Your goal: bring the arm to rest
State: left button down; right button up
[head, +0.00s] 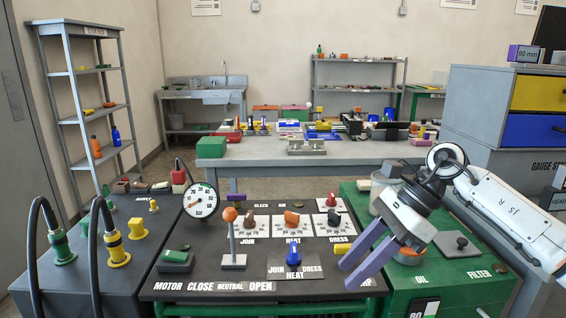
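My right arm (510,208) comes in from the right, and its gripper (348,276) hangs over the right part of the cart's black control panel (185,262). Its two purple fingers point down and left with a gap between them, and nothing shows between them. A blue selector knob (293,255) stands on the panel left of the fingertips. An orange-topped lever (231,232) stands further left, upright. The gripper hides part of the panel's right edge and part of an orange item. My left gripper is not in view.
A green cabinet top (450,272) with a grey square-plated knob (461,240) lies below my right arm. A round gauge (200,200) stands at the panel's back left. Black hoses (92,235) arch at the left. A grey workbench (260,153) stands behind.

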jog(key=s+a+m+t+y+p, duration=0.1)
jog(key=s+a+m+t+y, duration=0.15)
jog(key=a+m+y, duration=0.45)
jog(key=s+a+m+t+y+p, duration=0.1)
jog(key=s+a+m+t+y, duration=0.15)
jog(key=a+m+y, duration=0.55)
jog(key=s+d+f+m+t+h+p, duration=0.1)
jog(key=d+f+m+t+h, duration=0.5)
jog(key=m, duration=0.7)
jog(key=s+d+f+m+t+h, duration=0.1)
jog(key=d+f+m+t+h, duration=0.45)
jog(key=m, duration=0.75)
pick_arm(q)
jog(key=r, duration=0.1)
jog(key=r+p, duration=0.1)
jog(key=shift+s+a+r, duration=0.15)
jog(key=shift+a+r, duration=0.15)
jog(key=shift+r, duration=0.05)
pick_arm(e)
jog(key=s+d+f+m+g+h, duration=0.3)
jog(key=s+f+m+h, duration=0.1)
jog(key=s+f, duration=0.5)
jog(key=s+d+f+m+g+h, duration=0.3)
jog(key=s+f+m, duration=0.4)
jog(key=s+f, duration=0.3)
jog(key=shift+f+g+h, duration=0.45)
jog(key=shift+f+h, duration=0.2)
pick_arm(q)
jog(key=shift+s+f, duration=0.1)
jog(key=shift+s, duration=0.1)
